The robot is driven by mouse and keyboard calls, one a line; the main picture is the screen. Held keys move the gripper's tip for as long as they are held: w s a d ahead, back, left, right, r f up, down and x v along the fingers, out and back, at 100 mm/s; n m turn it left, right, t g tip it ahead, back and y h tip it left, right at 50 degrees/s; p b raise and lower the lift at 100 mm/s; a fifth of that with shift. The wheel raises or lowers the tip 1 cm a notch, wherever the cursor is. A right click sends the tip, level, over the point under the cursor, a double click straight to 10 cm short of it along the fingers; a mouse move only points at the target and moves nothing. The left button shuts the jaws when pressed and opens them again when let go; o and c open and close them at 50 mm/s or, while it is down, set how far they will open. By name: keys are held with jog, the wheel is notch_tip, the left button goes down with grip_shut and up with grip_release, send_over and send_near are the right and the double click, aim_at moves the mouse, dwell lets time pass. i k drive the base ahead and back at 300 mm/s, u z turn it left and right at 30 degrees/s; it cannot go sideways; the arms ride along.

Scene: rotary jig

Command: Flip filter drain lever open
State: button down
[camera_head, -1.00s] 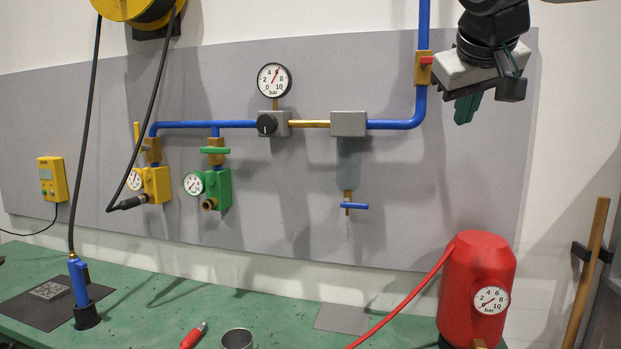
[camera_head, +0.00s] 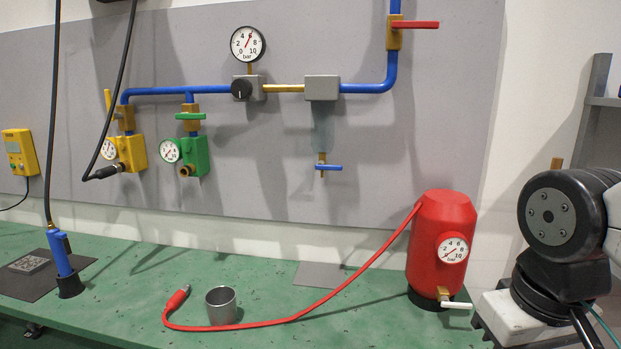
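The filter (camera_head: 322,128) hangs on the grey wall panel, a translucent bowl under a grey block. Its drain lever (camera_head: 329,167) is a small blue handle across the brass drain (camera_head: 321,173) at the bottom of the bowl. The lever lies about horizontal, pointing mostly right. My arm shows at the right edge, low beside the red tank. The wrist end is cut by the bottom edge and my gripper's fingers are out of the picture. Nothing touches the lever.
A red tank (camera_head: 440,240) with a gauge stands on the green bench (camera_head: 250,258), its red hose (camera_head: 270,322) lying across the bench. A metal cup (camera_head: 221,306) stands near the hose end. A red-handled valve (camera_head: 415,25) is on the blue pipe above. The space before the filter is clear.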

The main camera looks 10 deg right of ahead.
aim_at(323, 167)
jog(key=z, duration=0.05)
jog(key=k, duration=1.2)
jog(key=u, duration=0.55)
jog(key=i, duration=1.5)
jog(key=z, duration=0.55)
jog(key=k, duration=0.5)
jog(key=z, duration=0.6)
jog(key=i, duration=0.5)
jog(key=u, duration=0.15)
